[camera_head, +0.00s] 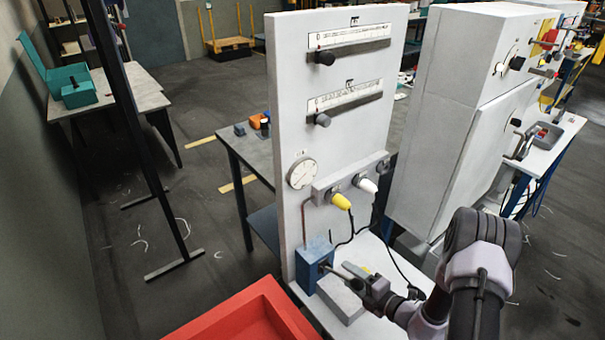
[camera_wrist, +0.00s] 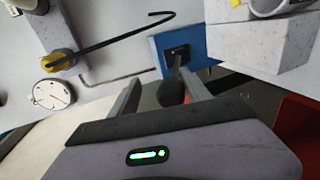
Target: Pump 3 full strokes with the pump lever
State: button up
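The blue pump block (camera_head: 313,261) sits at the lower left of the upright white panel (camera_head: 345,130). In the wrist view the blue pump block (camera_wrist: 163,57) has a dark slot, and the pump lever (camera_wrist: 172,92) with its thick dark handle comes out of it toward me. My gripper (camera_head: 350,275) is beside the pump on its right. In the wrist view my gripper (camera_wrist: 160,78) has its fingers apart, one on each side of the lever. In the head view the lever is mostly hidden.
A round dial gauge (camera_head: 302,173) is above the pump, with yellow (camera_head: 341,201) and white (camera_head: 367,185) plugs and black cables at its right. A pale block (camera_head: 340,300) lies on the base below my gripper. A red bin (camera_head: 250,312) stands front left.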

jog(key=p+v, duration=0.2)
jog(key=v, duration=0.5)
jog(key=shift+s+d+r, duration=0.1)
jog(key=shift+s+d, duration=0.15)
jog(key=shift+s, duration=0.05)
jog(key=shift+s+d, duration=0.1)
jog(key=shift+s, duration=0.05)
